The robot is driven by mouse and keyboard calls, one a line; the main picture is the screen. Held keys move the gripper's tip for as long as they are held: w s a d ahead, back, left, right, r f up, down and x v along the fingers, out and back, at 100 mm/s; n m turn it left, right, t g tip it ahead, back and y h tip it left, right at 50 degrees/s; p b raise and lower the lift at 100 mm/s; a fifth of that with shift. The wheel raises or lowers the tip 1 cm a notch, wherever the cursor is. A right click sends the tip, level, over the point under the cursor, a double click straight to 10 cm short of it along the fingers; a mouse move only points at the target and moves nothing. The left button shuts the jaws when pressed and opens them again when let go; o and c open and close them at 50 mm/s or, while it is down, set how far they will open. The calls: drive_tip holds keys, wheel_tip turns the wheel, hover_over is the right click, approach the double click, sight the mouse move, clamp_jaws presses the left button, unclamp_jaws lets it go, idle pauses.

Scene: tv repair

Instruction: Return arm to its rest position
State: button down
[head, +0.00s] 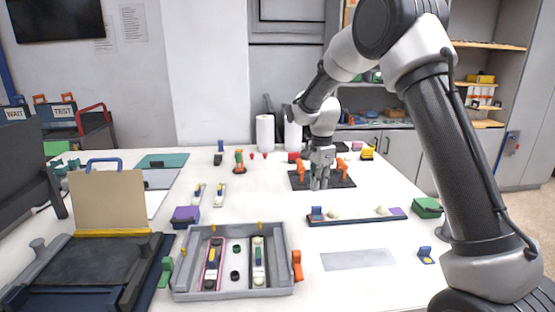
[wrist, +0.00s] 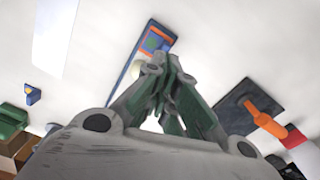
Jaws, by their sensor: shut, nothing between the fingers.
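My arm reaches in from the right in the head view and bends down over the table. The black mat (wrist: 238,105) and an orange clamp (wrist: 268,122) lie to the right of the fingers there. A dark blue strip tray (wrist: 150,50) lies beyond the fingertips.
A grey tray (head: 283,290) with light strips stands at the front. The long strip tray (head: 350,219) lies just in front of my gripper. White rolls (head: 265,133) stand at the back. A green box (head: 427,207) sits near my arm. A pale rectangle (head: 358,260) marks clear table.

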drive_tip(key=s+d+r+n+t, duration=0.1)
drive_tip(key=s+d+r+n, duration=0.4)
drive_tip(key=s, duration=0.7)
drive_tip(key=s+d+r+n+t, duration=0.2)
drive_tip(key=s+d+r+n, duration=0.3)
drive_tip(key=s, duration=0.7)
drive_tip(key=s+d+r+n+t, duration=0.1)
drive_tip(key=s+d+r+n, duration=0.3)
drive_tip(key=s+r, duration=0.3)
drive_tip(key=shift+s+d+r+n+t, duration=0.3)
drive_tip(key=shift+s+d, duration=0.4)
drive_tip(key=shift+s, duration=2.2)
